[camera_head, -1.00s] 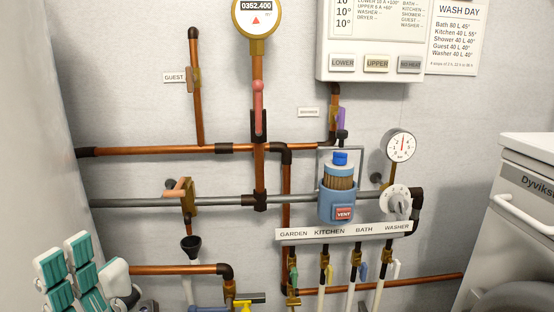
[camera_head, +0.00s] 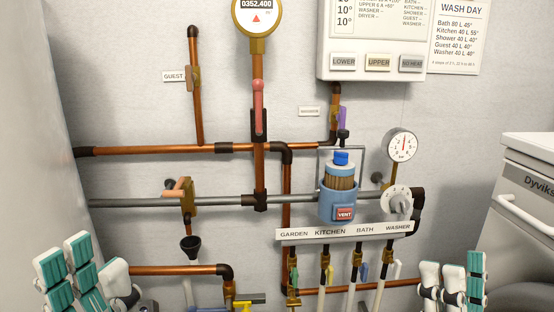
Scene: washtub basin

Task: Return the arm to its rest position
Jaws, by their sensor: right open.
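My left gripper (camera_head: 88,270), white with teal pads, is in the lower left corner. Its fingers are spread, and nothing shows between them. My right gripper (camera_head: 453,284), also white and teal, is at the lower right, below and to the right of the label strip. It is open, with nothing seen in it. Both grippers are apart from the valves as far as the picture shows. The lower parts of both grippers and most of both arms are outside the picture.
Copper pipes (camera_head: 160,150) and a grey pipe (camera_head: 140,202) run along the wall. A blue filter unit (camera_head: 338,202) and a labelled strip (camera_head: 345,234) over several small valves stand at centre. A white appliance (camera_head: 525,210) is at right. A black funnel (camera_head: 190,246) is near my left gripper.

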